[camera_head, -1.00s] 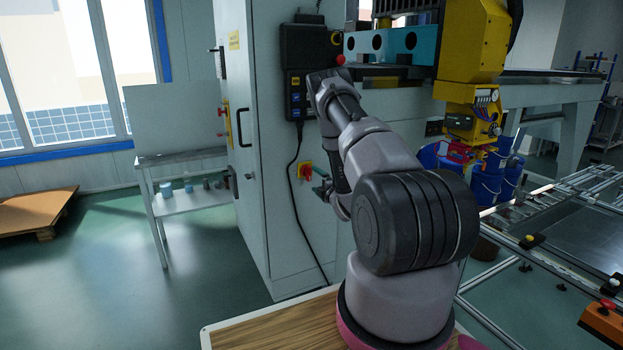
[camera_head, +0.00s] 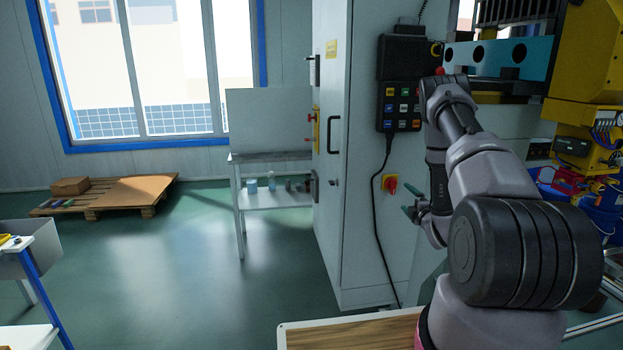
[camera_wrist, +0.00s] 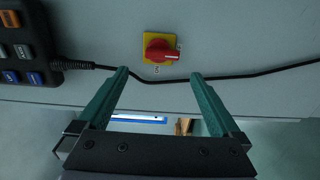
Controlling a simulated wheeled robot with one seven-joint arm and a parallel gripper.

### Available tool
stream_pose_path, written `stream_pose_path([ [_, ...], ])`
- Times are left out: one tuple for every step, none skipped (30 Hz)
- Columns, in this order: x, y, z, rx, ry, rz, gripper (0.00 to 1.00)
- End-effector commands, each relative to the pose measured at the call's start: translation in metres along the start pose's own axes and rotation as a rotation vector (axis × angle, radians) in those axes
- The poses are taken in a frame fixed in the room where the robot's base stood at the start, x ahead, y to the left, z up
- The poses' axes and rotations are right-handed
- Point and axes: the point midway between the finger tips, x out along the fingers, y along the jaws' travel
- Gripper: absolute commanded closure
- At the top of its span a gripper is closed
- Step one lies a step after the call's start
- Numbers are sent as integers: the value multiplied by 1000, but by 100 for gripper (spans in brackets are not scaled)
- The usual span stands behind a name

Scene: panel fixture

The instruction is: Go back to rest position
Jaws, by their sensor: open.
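My gripper (camera_head: 411,212) is open and empty, at the end of my bent arm, just right of the red switch in the head view. In the wrist view the two green fingers of my gripper (camera_wrist: 159,84) are spread apart below the switch. The red rotary switch (camera_head: 389,184) on a yellow plate is on the grey cabinet (camera_head: 360,245); it also shows in the wrist view (camera_wrist: 160,50). The fingers appear apart from the switch. The black button panel (camera_head: 400,105) hangs above the switch, its cable running down the cabinet front.
A small metal shelf table (camera_head: 277,200) with cups stands left of the cabinet. A wooden pallet (camera_head: 120,193) with a box lies near the window. Yellow machinery (camera_head: 590,60) is close on the right. The green floor (camera_head: 180,270) between is clear.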

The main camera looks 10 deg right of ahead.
Motion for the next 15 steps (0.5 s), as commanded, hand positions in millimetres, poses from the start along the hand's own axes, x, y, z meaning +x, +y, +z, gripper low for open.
stream_pose_path([
  [6,14,1,22,-13,3,0],
  [10,23,3,42,-26,1,0],
  [15,38,5,79,-47,-4,0],
  [20,51,6,111,-66,-8,0],
  [24,65,8,147,-86,-12,0],
  [28,83,10,202,-115,-21,0],
  [31,98,10,243,-135,-27,0],
  [33,113,10,287,-155,-33,0],
  [35,131,10,344,-182,-44,0],
  [35,145,9,389,-202,-51,0],
  [35,158,8,432,-220,-59,0],
  [33,175,5,491,-243,-70,0],
  [32,188,3,534,-259,-78,0],
  [30,200,0,579,-276,-87,0],
  [25,215,-4,638,-297,-100,0],
])
